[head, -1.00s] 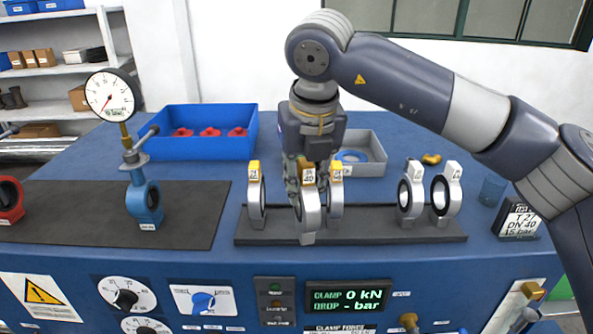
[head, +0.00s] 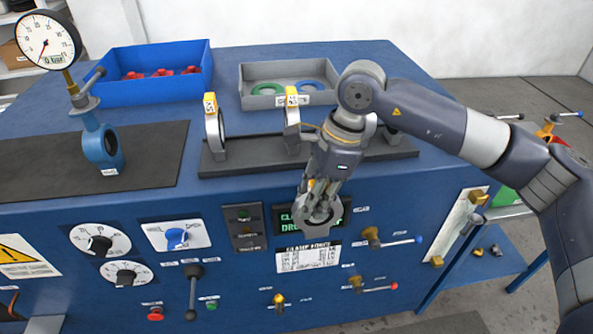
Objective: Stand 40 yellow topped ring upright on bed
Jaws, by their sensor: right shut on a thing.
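My right gripper (head: 320,195) is shut on a grey ring (head: 318,219) and holds it in front of the bench's front panel, below the bed's level. A bit of yellow shows between the fingers; its label cannot be read here. The dark bed (head: 255,153) runs along the bench top behind my gripper. Two yellow topped rings stand upright on it, one at its left end (head: 213,133) and one near its middle (head: 292,134). The right part of the bed is partly hidden by my arm. My left gripper is not in view.
A blue bin (head: 150,92) with red parts and a grey tray (head: 285,99) with green and blue rings stand behind the bed. A blue valve with a gauge (head: 100,145) stands on the left mat. Knobs and levers (head: 395,240) stick out of the front panel.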

